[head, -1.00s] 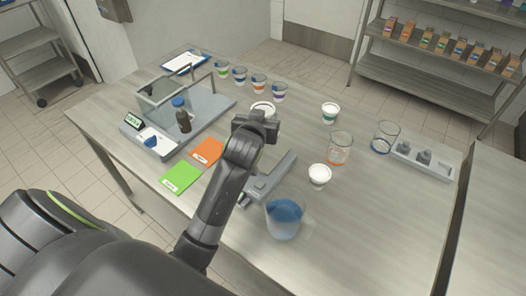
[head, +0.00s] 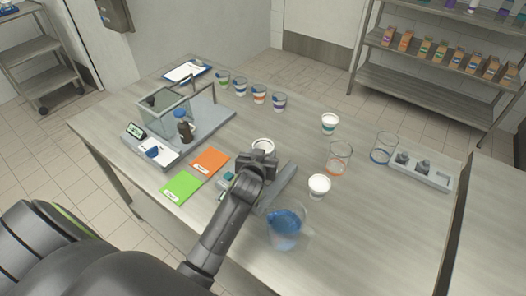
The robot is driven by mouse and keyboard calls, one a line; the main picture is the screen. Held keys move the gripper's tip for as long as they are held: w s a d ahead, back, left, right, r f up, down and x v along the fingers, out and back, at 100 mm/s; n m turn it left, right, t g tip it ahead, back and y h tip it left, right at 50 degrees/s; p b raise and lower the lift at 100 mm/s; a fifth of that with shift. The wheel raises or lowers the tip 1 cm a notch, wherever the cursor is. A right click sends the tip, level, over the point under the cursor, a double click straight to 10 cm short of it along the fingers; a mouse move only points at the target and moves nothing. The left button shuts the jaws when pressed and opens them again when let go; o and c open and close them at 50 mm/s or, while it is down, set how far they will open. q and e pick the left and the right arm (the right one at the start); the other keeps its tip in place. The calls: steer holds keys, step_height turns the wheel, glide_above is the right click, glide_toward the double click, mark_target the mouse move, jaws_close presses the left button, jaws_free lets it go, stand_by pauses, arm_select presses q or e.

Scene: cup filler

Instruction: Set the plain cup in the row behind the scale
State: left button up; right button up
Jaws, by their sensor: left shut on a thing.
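My left gripper (head: 260,157) is shut on a white cup (head: 263,145), near the middle of the table. The gripper hides the cup's lower side, so I cannot tell whether it has a band or touches anything below. Another white cup (head: 319,187), with no band that I can see, stands to the right. A scale (head: 197,140) with a glass box stands at the left. Behind it and to its right is a row of cups with green (head: 223,81), blue (head: 240,88), orange (head: 259,95) and purple (head: 279,103) bands. My right gripper is not in view.
A teal-banded cup (head: 330,124), two glass beakers (head: 339,158) (head: 383,149) and a grey weight tray (head: 420,176) stand at the right. A jug of blue stuff (head: 285,228) is in front. Green (head: 181,186) and orange (head: 210,161) cards lie left of my gripper.

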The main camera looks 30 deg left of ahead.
arm_select(q)
steer(key=shift+f, duration=0.1)
steer(key=shift+f, duration=0.15)
steer(key=o, duration=0.9)
steer(key=shift+o, duration=0.2)
